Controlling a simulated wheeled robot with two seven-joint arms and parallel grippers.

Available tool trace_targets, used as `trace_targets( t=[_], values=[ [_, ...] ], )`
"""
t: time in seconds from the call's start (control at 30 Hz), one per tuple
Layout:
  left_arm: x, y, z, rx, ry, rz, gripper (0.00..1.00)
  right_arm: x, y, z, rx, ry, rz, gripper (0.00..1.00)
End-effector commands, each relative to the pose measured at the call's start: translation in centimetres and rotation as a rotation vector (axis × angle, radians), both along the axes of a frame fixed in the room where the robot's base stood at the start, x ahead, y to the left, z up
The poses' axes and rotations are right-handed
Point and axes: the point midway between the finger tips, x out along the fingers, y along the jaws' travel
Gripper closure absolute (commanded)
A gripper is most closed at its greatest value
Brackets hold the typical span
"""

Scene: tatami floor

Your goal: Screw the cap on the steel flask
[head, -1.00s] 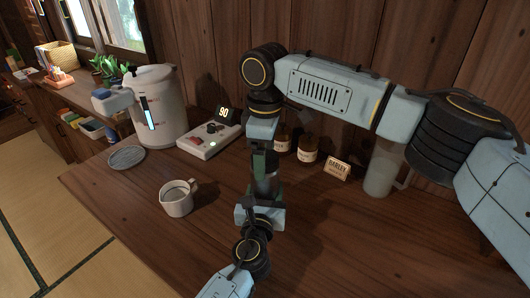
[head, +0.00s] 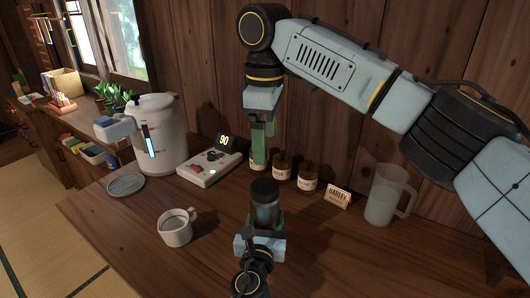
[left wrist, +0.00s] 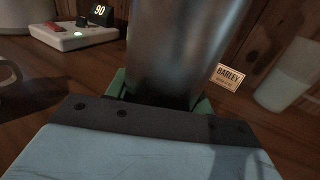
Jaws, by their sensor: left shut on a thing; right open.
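The steel flask (head: 265,213) stands upright in front of me, and its grey body fills the middle of the left wrist view (left wrist: 182,50). A dark cap (head: 264,188) sits on its top; I cannot tell how tightly it is screwed. My left gripper (head: 265,226) is shut around the flask's lower body, its green fingers on either side. My right gripper (head: 260,150) points down with its green fingers open and empty. It is above and behind the cap, apart from it. The flask's base is hidden by my left gripper.
A white cup (head: 175,228) and grey round coaster (head: 126,184) are left. Behind are a large white kettle (head: 160,125), a control box (head: 205,168) reading 90, brown jars (head: 307,178), a BARLEY card (head: 339,198) and a clear jug (head: 385,200). The right front tabletop is clear.

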Motion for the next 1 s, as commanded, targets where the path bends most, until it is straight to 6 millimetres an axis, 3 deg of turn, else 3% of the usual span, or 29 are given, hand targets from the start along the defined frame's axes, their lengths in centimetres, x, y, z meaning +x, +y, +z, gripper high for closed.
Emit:
trace_targets(
  t=[0.33,0.37,0.53,0.83,1.0],
  values=[
    [0.0,0.0,-0.1,0.002,0.002,0.000,1.00,0.0,0.0,0.4,0.001,0.000,-0.001,0.17],
    [0.0,0.0,-0.1,0.002,0.002,0.000,0.45,0.0,0.0,0.4,0.001,0.000,-0.001,0.17],
    [0.0,0.0,-0.1,0.001,0.001,0.000,0.23,0.0,0.0,0.4,0.000,0.000,-0.001,0.17],
    [-0.1,0.0,0.0,0.000,0.000,0.000,0.22,0.0,0.0,0.4,0.000,0.000,-0.001,0.17],
    [-1.9,0.3,0.0,0.000,0.002,0.000,0.22,0.0,0.0,0.9,0.000,0.000,-0.001,0.17]
  ],
)
